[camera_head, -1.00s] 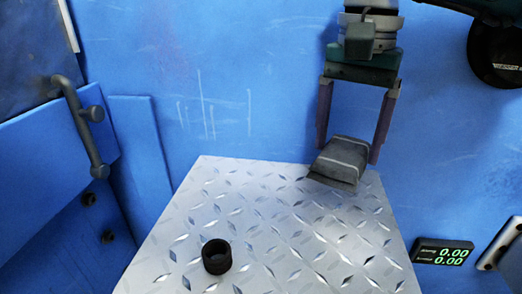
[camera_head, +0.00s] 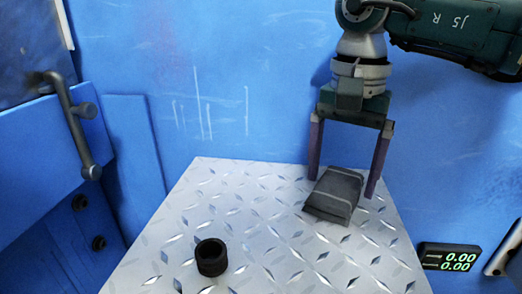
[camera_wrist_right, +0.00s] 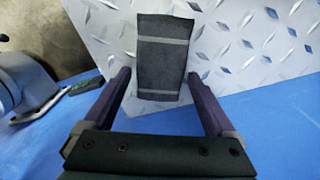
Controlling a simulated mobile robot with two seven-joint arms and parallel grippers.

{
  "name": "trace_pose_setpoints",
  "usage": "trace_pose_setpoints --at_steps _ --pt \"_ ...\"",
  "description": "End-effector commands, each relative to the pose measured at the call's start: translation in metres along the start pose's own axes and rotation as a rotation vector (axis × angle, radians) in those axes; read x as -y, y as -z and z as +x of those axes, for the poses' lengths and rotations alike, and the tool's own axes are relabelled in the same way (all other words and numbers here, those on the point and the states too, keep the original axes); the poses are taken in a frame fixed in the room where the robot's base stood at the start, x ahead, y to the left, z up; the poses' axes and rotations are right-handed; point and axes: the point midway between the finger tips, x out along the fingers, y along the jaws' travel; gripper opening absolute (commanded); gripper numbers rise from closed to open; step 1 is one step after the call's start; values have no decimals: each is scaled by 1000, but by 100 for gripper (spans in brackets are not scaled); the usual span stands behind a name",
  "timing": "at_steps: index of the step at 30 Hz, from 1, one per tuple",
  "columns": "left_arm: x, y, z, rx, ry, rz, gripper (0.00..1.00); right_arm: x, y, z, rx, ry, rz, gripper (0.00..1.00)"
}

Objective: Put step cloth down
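The step cloth (camera_head: 333,194) is a dark grey folded pad with two pale stripes. It is low over the right back part of the metal tread plate (camera_head: 262,215), lying on it or just above it; I cannot tell which. My right gripper (camera_head: 342,188) stands over it, pointing down, with one finger along each side of the cloth. My left gripper is not in view.
A black ring (camera_head: 212,257) stands on the front left part of the plate. Blue walls close in the back and sides. A door handle (camera_head: 76,125) juts out at left. A digital display (camera_head: 447,258) is at right. The plate's middle is clear.

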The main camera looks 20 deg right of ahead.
Motion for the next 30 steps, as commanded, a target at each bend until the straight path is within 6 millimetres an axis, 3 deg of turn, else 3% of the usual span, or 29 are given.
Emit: trace_pose_setpoints --at_steps 11,24,30 --pt "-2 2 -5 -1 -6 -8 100 0 0 -6 1 0 -1 100" --pt "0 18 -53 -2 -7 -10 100 0 0 -97 -2 0 -1 100" --pt "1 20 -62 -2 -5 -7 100 0 0 -121 -1 0 0 100"
